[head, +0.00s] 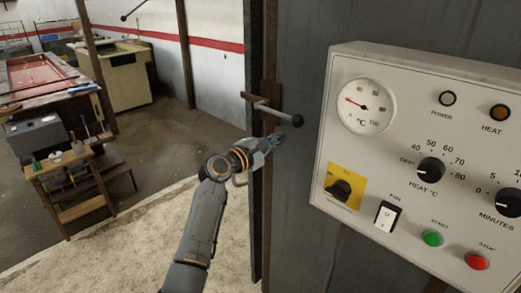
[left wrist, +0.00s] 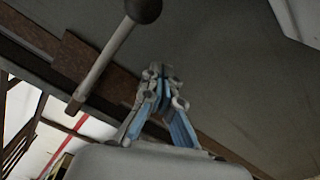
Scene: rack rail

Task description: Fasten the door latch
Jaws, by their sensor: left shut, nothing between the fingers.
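The door latch (head: 275,109) is a metal lever with a dark ball knob on the edge of a grey door, set on a rusty brown strip. In the head view its lever points right and slightly down. In the left wrist view the latch lever (left wrist: 104,58) runs from lower left up to the ball knob at the top. My left gripper (head: 275,138) is just below the knob, close to the door face. It also shows in the left wrist view (left wrist: 158,75), with its fingers together and empty, apart from the lever. My right gripper is out of view.
A light grey control panel (head: 425,135) with a dial, knobs and buttons juts out right of the latch. A dark vertical post (head: 256,60) stands along the door edge. Left are a workbench (head: 45,85), a small wooden stand (head: 75,175) and open floor.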

